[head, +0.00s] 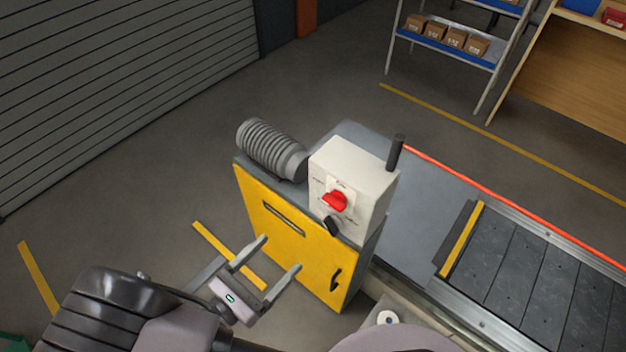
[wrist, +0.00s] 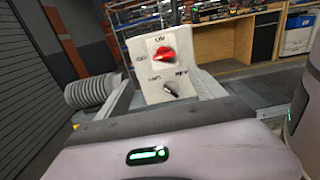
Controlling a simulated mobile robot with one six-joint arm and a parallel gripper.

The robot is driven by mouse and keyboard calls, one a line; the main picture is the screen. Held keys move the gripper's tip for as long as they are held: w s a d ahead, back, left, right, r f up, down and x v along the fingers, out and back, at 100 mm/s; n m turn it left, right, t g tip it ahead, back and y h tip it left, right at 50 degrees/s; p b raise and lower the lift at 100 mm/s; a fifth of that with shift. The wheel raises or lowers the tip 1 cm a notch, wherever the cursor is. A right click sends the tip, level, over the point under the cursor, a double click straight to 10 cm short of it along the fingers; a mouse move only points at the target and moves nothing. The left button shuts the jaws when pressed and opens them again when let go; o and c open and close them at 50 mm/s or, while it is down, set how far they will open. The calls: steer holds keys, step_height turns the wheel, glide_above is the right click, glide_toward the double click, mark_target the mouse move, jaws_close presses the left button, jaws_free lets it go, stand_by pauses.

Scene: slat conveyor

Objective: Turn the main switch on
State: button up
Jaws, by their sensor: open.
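The main switch is a red rotary knob (head: 335,201) on the front of a white control box (head: 368,180). In the wrist view the red knob (wrist: 165,55) lies roughly sideways, with an ON label above it and an OFF label to its left. A smaller black knob (head: 332,225) sits below it; it also shows in the wrist view (wrist: 171,88). My gripper (head: 281,252) is open and empty, in front of the yellow cabinet panel and lower left of the red knob, apart from it in the picture.
The white box stands on a yellow-fronted cabinet (head: 262,225) beside a ribbed grey motor (head: 272,148). A dark upright post (head: 396,152) rises at the box's back right. The slat conveyor (head: 540,270) runs off to the right. Shelving (head: 450,50) stands far behind.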

mark_target(330, 205)
steer(key=b+x, duration=0.1)
steer(key=x, duration=0.4)
steer(key=b+x, duration=0.1)
steer(key=x, duration=0.5)
steer(key=b+x, duration=0.1)
steer(key=x, duration=0.4)
steer(key=shift+d+r, duration=0.1)
steer(key=shift+d, duration=0.5)
steer(key=c, duration=1.4)
